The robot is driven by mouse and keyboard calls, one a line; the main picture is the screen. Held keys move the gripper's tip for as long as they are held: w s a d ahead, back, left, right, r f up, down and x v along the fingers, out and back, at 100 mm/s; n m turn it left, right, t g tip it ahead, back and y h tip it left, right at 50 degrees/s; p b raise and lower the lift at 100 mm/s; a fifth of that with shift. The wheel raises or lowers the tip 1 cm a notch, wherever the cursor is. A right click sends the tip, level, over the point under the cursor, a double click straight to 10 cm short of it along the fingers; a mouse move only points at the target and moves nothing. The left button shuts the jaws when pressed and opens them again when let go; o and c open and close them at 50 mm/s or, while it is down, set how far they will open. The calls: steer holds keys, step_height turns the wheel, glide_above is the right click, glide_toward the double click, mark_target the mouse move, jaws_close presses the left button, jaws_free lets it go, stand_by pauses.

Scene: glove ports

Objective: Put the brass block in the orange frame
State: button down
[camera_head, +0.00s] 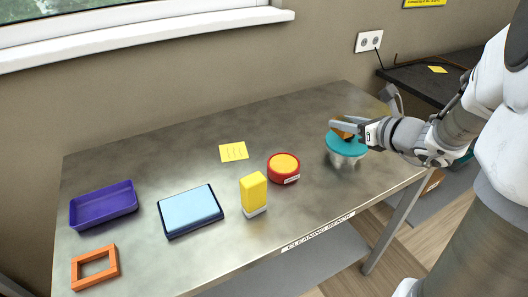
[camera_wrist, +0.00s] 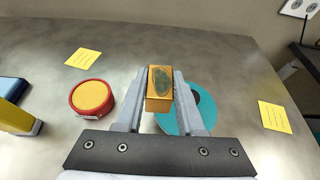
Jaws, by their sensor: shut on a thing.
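My gripper (camera_wrist: 159,92) is shut on the brass block (camera_wrist: 160,85), which shows an orange-gold body with a dark oval patch on top. In the head view the brass block (camera_head: 342,133) shows partly between the fingers, above the turquoise disc (camera_head: 346,147) at the right of the table. In the wrist view the turquoise disc (camera_wrist: 200,108) lies below and behind it. I cannot tell whether the block touches the disc. The orange frame (camera_head: 114,262), a flat open square, lies empty at the table's front left corner, far from my gripper.
Between them stand a red and yellow round tub (camera_head: 284,168), a yellow block with a white base (camera_head: 254,193) and a blue pad (camera_head: 190,211). A purple tray (camera_head: 104,205) lies behind the frame. A yellow note (camera_head: 233,152) lies flat. The table's back middle is clear.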

steer(key=b, duration=0.4)
glide_above(297, 152)
step_height(297, 152, down, 7)
steer(key=shift+w+r, duration=0.1)
steer(key=shift+w, duration=0.05)
steer(key=shift+f+b, duration=0.6)
steer(key=shift+f, duration=1.35)
steer(key=shift+f, duration=0.15)
steer(key=c, duration=1)
jaws_free()
steer(key=shift+f, duration=0.15)
steer(key=o, duration=0.5)
